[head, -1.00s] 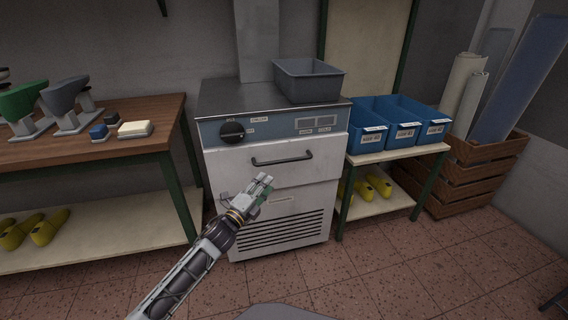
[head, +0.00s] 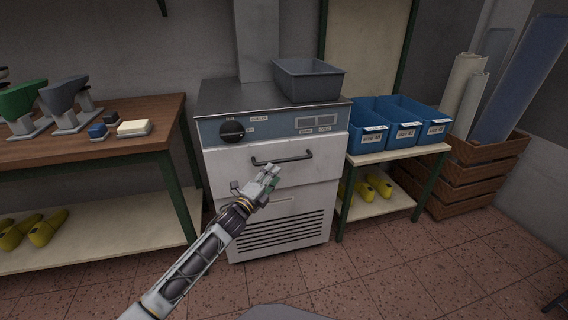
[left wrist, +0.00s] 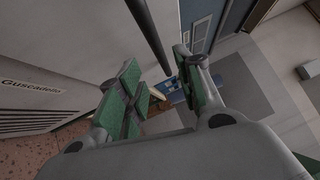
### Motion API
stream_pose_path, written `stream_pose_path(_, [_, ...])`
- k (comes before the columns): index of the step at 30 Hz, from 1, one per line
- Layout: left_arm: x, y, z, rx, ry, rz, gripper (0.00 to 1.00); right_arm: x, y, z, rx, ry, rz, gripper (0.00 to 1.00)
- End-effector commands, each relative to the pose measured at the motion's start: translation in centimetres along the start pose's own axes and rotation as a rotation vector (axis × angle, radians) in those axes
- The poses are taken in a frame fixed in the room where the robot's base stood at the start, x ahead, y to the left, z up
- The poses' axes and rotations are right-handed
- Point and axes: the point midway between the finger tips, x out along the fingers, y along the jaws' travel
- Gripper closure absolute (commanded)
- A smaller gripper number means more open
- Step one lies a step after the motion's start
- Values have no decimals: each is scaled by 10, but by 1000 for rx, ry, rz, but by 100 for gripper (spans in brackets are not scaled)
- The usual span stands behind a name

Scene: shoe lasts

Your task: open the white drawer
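The white drawer (head: 322,166) is the upper front panel of a grey-topped cabinet and sits shut, flush with the front. Its dark bar handle (head: 295,159) runs across the panel. My left gripper (head: 271,170) is just below the handle's left part in the head view. In the left wrist view the left gripper (left wrist: 160,88) is open, its green-padded fingers apart. My right gripper is out of view.
A control panel with a dark knob (head: 232,131) is above the drawer, and a grey bin (head: 308,84) stands on the cabinet. A wooden bench (head: 110,152) is at left. Blue boxes (head: 403,136) stand on a small table at right. The floor in front is clear.

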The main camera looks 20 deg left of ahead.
Motion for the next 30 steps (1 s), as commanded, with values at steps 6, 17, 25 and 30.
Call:
stream_pose_path(6, [16, 0, 0, 1, 0, -1, 65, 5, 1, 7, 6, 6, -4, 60])
stream_pose_path(17, [40, 1, 0, 0, 0, 0, 65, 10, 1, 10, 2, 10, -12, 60])
stream_pose_path(25, [59, 0, 0, 1, 0, -1, 65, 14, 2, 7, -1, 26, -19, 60])
stream_pose_path(30, [70, 0, 0, 1, 0, -1, 65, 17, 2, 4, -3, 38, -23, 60])
